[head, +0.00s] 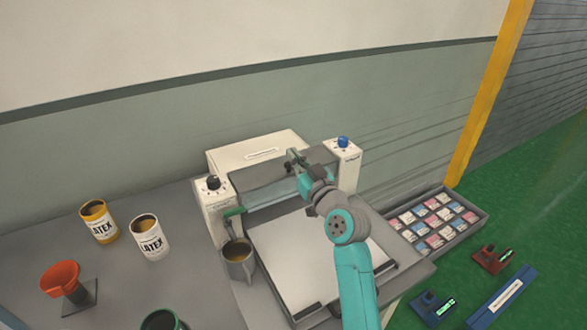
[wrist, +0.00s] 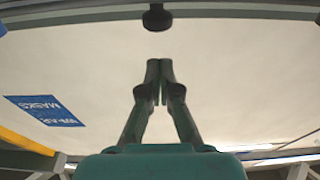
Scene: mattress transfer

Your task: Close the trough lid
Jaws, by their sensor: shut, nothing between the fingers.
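A white coating machine stands on the grey table, with a pale flat bed (head: 290,265) at its front. A cream box (head: 255,150) with a small label rises at its back, and a dark grey panel (head: 262,176) lies in front of that box. I cannot tell for sure which of these parts is the trough lid or how far it is open. My gripper (head: 293,158) is above the dark panel, near the box; contact cannot be told. In the wrist view its fingers (wrist: 160,80) are together and empty, with a dark round knob (wrist: 157,17) beyond the tips.
White posts carry a black knob (head: 213,182) and a blue knob (head: 342,142). A grey mug (head: 238,265) stands at the machine's left. Two latex cans (head: 99,222) (head: 148,240) and an orange funnel (head: 60,278) are farther left. A sample tray (head: 475,222) is at right.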

